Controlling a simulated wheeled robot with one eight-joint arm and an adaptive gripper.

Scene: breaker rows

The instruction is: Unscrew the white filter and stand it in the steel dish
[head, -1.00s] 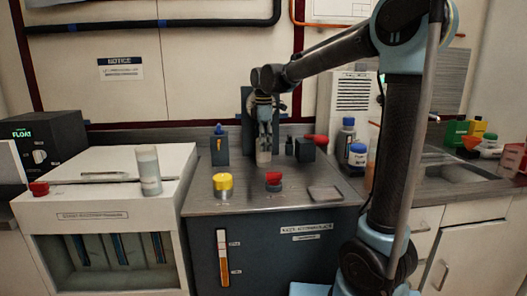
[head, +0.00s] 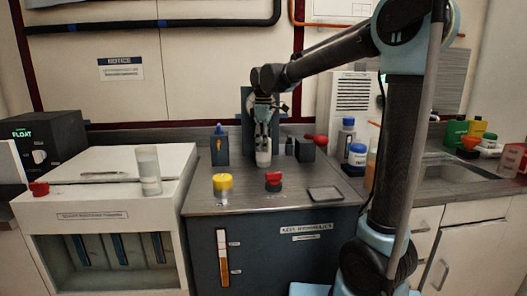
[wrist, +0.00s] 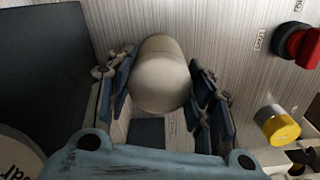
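The white filter (wrist: 160,78) is a pale, smooth cylinder between my fingers in the wrist view. In the head view the white filter (head: 263,158) is upright below my gripper (head: 263,132), in front of a dark upright block. My gripper (wrist: 162,88) has a finger against each side of the filter and looks shut on it. Whether the filter's thread is engaged is hidden by my fingers.
A yellow-capped fitting (head: 222,186) and a red knob (head: 273,181) stand on the counter in front of the filter. A pale canister (head: 149,170) stands on the white cabinet at left.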

